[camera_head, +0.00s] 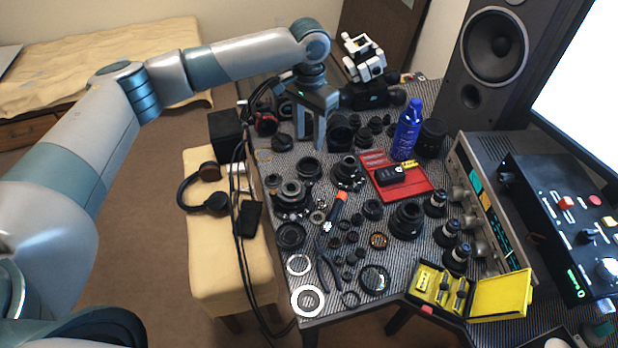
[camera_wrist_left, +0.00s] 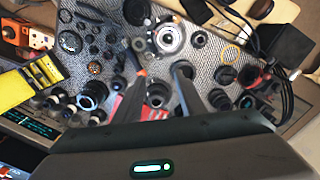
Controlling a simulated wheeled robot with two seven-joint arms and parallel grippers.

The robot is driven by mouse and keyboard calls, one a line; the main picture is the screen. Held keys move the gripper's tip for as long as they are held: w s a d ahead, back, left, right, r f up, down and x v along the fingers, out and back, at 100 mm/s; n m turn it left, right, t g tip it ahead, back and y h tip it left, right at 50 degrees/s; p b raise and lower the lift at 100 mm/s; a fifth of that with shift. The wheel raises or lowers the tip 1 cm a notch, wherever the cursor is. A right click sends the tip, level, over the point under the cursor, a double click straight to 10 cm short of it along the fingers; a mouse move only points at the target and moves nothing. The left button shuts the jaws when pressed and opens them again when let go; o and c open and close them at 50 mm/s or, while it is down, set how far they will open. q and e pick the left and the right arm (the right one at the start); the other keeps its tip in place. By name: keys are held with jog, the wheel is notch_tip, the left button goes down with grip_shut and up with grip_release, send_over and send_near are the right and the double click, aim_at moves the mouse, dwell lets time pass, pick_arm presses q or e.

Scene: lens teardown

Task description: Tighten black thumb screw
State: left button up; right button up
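My left gripper (camera_head: 311,146) hangs over the far left part of the table, fingers pointing down and apart, with nothing visible between them. In the left wrist view its two fingers (camera_wrist_left: 158,62) also stand apart above the lens parts. I cannot single out the black thumb screw; several small black round parts (camera_head: 349,254) lie on the striped table mat. Black lens pieces (camera_head: 291,194) and a lens ring lie at the left side of the table. A white and black device (camera_head: 364,58) stands at the back. My right gripper is not in view.
A blue bottle (camera_head: 407,131) stands near a red tray (camera_head: 416,184). A yellow open case (camera_head: 498,296) lies at the front right. A speaker (camera_head: 490,55) and control boxes crowd the right. Headphones (camera_head: 207,203) rest on a cream bench (camera_head: 222,290) to the left.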

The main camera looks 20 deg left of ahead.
aim_at(309, 183)
pick_arm(q)
jog(key=shift+f, duration=0.2)
notch_tip(309, 183, down, 16)
jog(key=p, duration=0.4)
jog(key=shift+r+p, duration=0.1)
jog(key=shift+p, duration=0.25)
jog(key=shift+f, duration=0.65)
grip_shut()
